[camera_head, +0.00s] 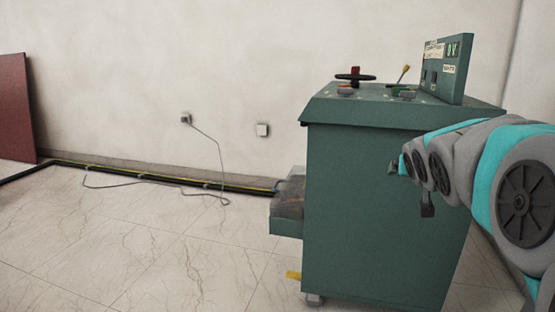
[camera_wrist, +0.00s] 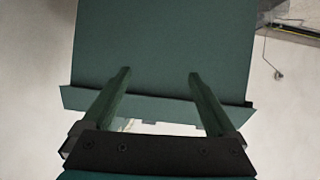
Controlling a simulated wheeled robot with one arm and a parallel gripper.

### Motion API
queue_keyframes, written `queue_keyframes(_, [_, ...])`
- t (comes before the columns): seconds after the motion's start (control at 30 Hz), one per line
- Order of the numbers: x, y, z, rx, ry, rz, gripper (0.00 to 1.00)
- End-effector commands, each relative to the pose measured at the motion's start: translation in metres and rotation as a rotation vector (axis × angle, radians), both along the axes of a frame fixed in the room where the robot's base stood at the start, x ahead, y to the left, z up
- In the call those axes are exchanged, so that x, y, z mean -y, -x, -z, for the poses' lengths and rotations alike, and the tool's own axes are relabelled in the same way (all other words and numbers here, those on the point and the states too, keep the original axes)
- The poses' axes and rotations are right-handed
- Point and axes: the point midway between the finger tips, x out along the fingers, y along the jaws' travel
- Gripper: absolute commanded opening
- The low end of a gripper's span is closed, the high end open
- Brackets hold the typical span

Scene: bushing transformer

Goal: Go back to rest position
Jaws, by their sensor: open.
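My gripper (camera_wrist: 159,73) is open and empty in the wrist view, its two fingers spread apart. Behind the fingers is a large plain green surface with a lipped edge, part of the green machine (camera_wrist: 165,40). In the head view, my arm reaches in from the right. Its end, with my gripper (camera_head: 394,167) seen small and side-on, overlaps the right side of the green machine (camera_head: 370,215). I cannot tell from this view whether it touches the machine.
The machine's top carries a black handwheel (camera_head: 355,77), a yellow-tipped lever (camera_head: 404,72) and an upright control panel (camera_head: 445,68). A tray (camera_head: 286,228) juts from its left side. A cable (camera_head: 215,150) runs from a wall socket to the floor.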

Motion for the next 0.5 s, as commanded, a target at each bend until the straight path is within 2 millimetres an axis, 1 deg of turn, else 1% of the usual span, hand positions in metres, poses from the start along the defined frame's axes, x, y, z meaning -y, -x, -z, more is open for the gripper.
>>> queue_keyframes(0.03, [-0.009, 0.016, 0.015, -0.064, -0.01, -0.003, 0.93])
queue_keyframes(0.07, [-0.014, 0.027, 0.026, -0.106, -0.018, -0.004, 0.93])
queue_keyframes(0.1, [-0.022, 0.043, 0.044, -0.172, -0.029, -0.008, 0.93])
queue_keyframes(0.17, [-0.035, 0.071, 0.072, -0.279, -0.047, -0.017, 0.93])
queue_keyframes(0.2, [-0.044, 0.092, 0.088, -0.347, -0.057, -0.025, 0.93])
queue_keyframes(0.27, [-0.057, 0.124, 0.113, -0.456, -0.075, -0.038, 0.93])
queue_keyframes(0.3, [-0.066, 0.146, 0.128, -0.523, -0.086, -0.051, 0.93])
queue_keyframes(0.37, [-0.079, 0.179, 0.147, -0.623, -0.104, -0.07, 0.93])
queue_keyframes(0.4, [-0.087, 0.204, 0.161, -0.695, -0.115, -0.084, 0.93])
queue_keyframes(0.47, [-0.1, 0.239, 0.177, -0.794, -0.134, -0.108, 0.93])
queue_keyframes(0.5, [-0.109, 0.262, 0.186, -0.858, -0.146, -0.126, 0.93])
